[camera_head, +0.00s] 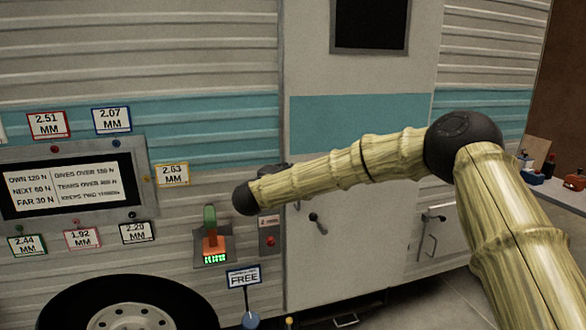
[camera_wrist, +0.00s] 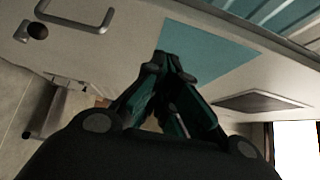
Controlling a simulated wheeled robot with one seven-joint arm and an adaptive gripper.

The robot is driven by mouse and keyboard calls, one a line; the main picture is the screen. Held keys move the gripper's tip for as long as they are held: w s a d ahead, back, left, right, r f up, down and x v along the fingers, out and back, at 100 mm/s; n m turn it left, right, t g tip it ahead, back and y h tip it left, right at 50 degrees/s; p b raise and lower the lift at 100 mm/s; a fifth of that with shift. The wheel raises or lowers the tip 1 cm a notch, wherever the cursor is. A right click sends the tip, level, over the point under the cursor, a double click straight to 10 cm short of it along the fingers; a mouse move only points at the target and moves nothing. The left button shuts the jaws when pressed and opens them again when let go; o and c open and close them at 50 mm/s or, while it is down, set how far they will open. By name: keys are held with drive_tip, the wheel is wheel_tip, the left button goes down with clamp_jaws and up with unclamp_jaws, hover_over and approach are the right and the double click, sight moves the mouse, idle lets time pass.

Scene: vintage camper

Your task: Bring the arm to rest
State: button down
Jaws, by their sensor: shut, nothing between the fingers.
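My gripper (camera_wrist: 166,66) shows in the wrist view with its dark green fingers drawn together at the tips and nothing between them. It points toward the camper's pale door (camera_wrist: 140,40) and the teal band (camera_wrist: 208,55) on it. In the head view my bamboo-patterned arm reaches in from the lower right, bends at a dark joint, and runs left across the camper door (camera_head: 360,215) to another dark joint. I cannot make out my gripper's fingers in the head view.
A device with an orange base (camera_head: 213,245), green upright part and green readout is on the camper wall, left of my arm's far joint. A "FREE" sign (camera_head: 244,277) stands below it. A framed panel (camera_head: 68,184) with measurement labels is further left. A side table (camera_head: 560,188) holds small items.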

drive_tip(key=s+a+f+n+g+y, duration=0.1)
drive_tip(key=s+f+n+y, duration=0.3)
drive_tip(key=f, duration=0.8)
drive_tip(key=s+a+f+n+y, duration=0.15)
drive_tip(key=s+f+n, duration=0.35)
drive_tip(key=f, duration=0.7)
drive_tip(key=s+d+f+n+g+y+p, duration=0.1)
drive_tip(key=s+d+f+n+g, duration=0.15)
drive_tip(key=s+f, duration=0.55)
drive_tip(key=s+d+f+n+g+y+p, duration=0.15)
drive_tip(key=s+f+n, duration=0.25)
drive_tip(key=s+f, duration=0.45)
drive_tip(key=s+d+f+n+g, duration=0.25)
drive_tip(key=s+d+f, duration=0.3)
drive_tip(key=s, duration=0.35)
drive_tip(key=s+d+f+n+g, duration=0.1)
drive_tip(key=s+d+f+g, duration=0.25)
drive_tip(key=s+f, duration=0.45)
drive_tip(key=s+d+n+g, duration=0.1)
drive_tip(key=s+d, duration=0.4)
drive_tip(key=s, duration=0.7)
drive_tip(key=s+d+n+g, duration=0.2)
drive_tip(key=s+d+g, duration=0.2)
drive_tip(key=s, duration=0.9)
drive_tip(key=shift+s+d+n, duration=0.15)
drive_tip(key=shift+d+n, duration=0.15)
drive_tip(key=shift+d, duration=0.7)
